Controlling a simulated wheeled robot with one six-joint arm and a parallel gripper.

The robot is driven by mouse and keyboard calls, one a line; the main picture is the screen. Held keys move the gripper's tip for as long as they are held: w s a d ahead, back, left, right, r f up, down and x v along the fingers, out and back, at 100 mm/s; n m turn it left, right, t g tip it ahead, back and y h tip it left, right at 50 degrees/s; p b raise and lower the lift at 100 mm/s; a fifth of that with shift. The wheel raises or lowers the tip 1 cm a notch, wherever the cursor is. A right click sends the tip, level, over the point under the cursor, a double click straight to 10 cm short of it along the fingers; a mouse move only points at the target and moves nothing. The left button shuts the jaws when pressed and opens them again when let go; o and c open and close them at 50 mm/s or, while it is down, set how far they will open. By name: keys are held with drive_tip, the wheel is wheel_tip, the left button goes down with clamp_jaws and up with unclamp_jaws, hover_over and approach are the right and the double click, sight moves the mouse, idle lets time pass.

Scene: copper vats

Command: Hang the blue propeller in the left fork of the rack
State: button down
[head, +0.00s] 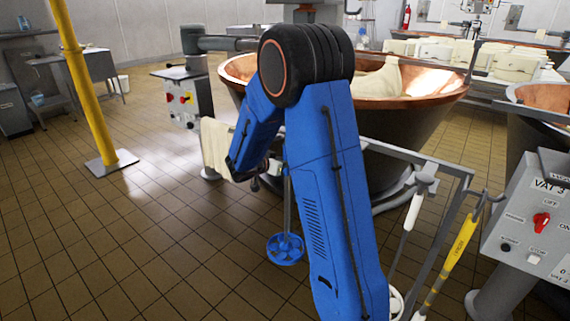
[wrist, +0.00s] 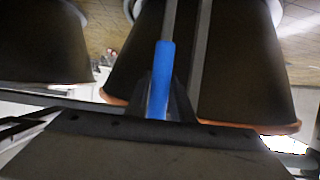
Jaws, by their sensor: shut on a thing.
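The blue propeller (head: 285,249) hangs low over the tiled floor on a thin upright grey shaft, left of my blue arm. In the wrist view its blue handle (wrist: 161,78) stands between my two dark fingers. My gripper (wrist: 163,108) is shut on this handle. In the head view the gripper is mostly hidden behind my forearm. The grey metal rack (head: 440,163) stands right of my arm, in front of the copper vat. A fork (head: 424,180) on it bears a white-handled tool (head: 414,211). My arm covers the rack's left part, and I cannot see a left fork there.
A yellow tool (head: 457,246) hangs at the rack's right end. The large copper vat (head: 420,115) stands behind. A VAT 3 control box (head: 532,222) is at the right. A yellow post (head: 85,85) stands at the left. The floor at front left is clear.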

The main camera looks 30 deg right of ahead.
drive_tip(key=shift+w+d, duration=0.3)
drive_tip(key=shift+d, duration=0.55)
drive_tip(key=shift+d+f, duration=0.15)
drive_tip(key=shift+f, duration=0.85)
idle(1.7)
drive_tip(key=c, duration=1.5)
unclamp_jaws()
drive_tip(key=shift+o, duration=0.2)
drive_tip(key=shift+f, duration=0.1)
